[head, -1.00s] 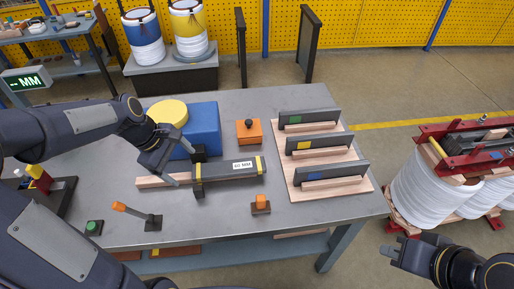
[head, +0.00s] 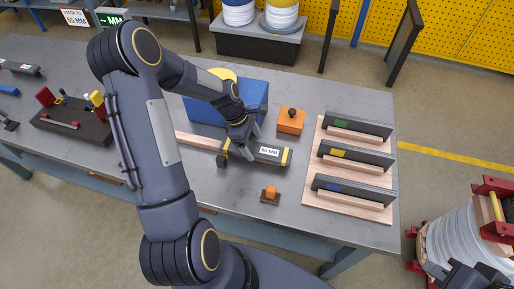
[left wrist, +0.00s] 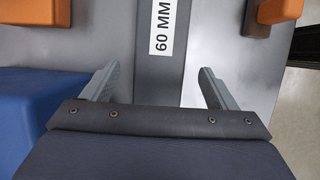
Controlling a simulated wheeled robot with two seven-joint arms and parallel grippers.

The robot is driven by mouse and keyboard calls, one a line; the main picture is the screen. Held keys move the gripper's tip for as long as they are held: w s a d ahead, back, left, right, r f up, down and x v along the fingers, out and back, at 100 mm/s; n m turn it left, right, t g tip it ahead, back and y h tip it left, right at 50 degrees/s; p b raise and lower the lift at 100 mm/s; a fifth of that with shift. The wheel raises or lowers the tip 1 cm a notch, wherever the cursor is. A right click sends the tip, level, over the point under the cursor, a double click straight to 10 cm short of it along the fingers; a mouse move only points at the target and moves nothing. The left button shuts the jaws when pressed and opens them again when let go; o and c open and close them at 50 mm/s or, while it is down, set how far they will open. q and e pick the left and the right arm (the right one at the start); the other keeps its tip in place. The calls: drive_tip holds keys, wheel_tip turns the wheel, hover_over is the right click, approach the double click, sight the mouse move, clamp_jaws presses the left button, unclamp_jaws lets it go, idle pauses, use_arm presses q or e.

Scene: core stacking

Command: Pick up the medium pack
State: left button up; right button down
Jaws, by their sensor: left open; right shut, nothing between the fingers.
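Three dark packs stand on edge on a wooden board (head: 312,205) at the table's right, marked green (head: 362,124), yellow (head: 358,156) and blue (head: 352,189). I cannot tell which is called medium. A dark grey bar (head: 270,152) labelled 60 MM lies left of them, and its label shows in the left wrist view (left wrist: 162,28). My left gripper (head: 240,148) is open above the bar's left part, and its two fingers (left wrist: 156,88) are spread with nothing gripped. My right gripper (head: 462,277) is shut and partly cut off at the bottom right.
A blue block (head: 205,112) with a yellow round top is behind the left gripper. An orange block (head: 291,121) with a black knob stands behind the bar, and a small orange-topped piece (head: 270,194) in front. A white coil (head: 455,240) stands right of the table.

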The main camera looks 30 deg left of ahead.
use_arm(q)
drive_tip(key=shift+x, duration=0.95)
drive_tip(key=c, duration=1.5)
drive_tip(key=shift+r, duration=0.1)
drive_tip(key=shift+w+r, duration=0.1)
drive_tip(key=shift+r, duration=0.05)
